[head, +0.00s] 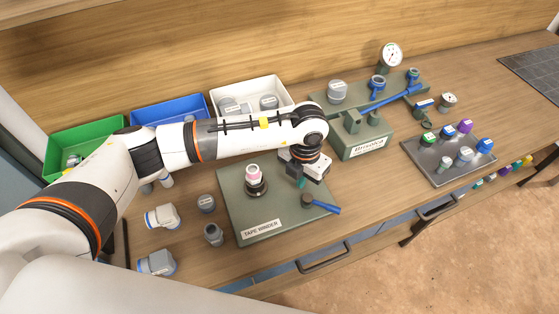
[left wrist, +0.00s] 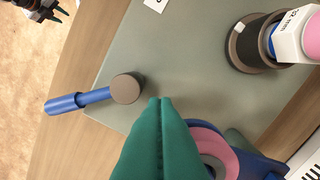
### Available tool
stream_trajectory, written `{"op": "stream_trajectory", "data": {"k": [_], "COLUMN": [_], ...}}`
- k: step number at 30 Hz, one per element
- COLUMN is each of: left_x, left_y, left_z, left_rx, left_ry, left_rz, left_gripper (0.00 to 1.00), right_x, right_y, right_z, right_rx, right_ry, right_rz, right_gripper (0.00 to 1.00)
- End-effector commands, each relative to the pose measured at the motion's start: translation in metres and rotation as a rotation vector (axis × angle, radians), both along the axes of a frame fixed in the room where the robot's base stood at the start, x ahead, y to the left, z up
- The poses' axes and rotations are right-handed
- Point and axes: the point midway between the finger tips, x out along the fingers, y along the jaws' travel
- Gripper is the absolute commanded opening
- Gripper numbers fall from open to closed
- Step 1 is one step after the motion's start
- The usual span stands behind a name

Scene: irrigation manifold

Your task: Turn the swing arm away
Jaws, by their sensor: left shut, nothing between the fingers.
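The tape winder (head: 240,209) is a grey-green plate on the bench. An upright spindle (head: 256,184) with a pink and white top stands on it; in the left wrist view it (left wrist: 245,45) is at the upper right. A blue arm-like part (left wrist: 262,166) with a pink roll (left wrist: 222,152) lies beside my fingers, partly hidden by them; I take it for the swing arm. A crank with a blue handle (head: 325,206) sits at the plate's right. My left gripper (head: 300,182) is shut and empty above the plate; whether it touches the arm is unclear.
A fixture with a blue lever (head: 390,98) and a gauge (head: 391,55) stands behind right. A tray of coloured caps (head: 425,158) is at right. A dark gripper-like part (left wrist: 42,8) shows over the floor.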

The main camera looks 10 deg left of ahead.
Motion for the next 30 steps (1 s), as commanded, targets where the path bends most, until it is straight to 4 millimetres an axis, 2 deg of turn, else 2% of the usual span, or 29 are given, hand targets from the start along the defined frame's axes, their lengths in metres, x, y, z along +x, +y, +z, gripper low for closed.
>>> {"op": "stream_trajectory", "data": {"k": [12, 30], "left_x": [0.012, 0.018], "left_y": [-0.018, -0.023], "left_z": [-0.001, -0.001], "left_rx": [0.000, 0.000], "left_ry": [-0.001, -0.001], "left_rz": [0.000, 0.001], "left_gripper": [0.00, 0.00], "right_x": [0.000, 0.000], "right_y": [0.000, 0.001], "right_z": [-0.017, -0.023], "right_rx": [0.000, 0.001], "right_ry": [0.000, 0.000], "right_rz": [0.000, 0.000], "right_gripper": [0.35, 0.35]}}
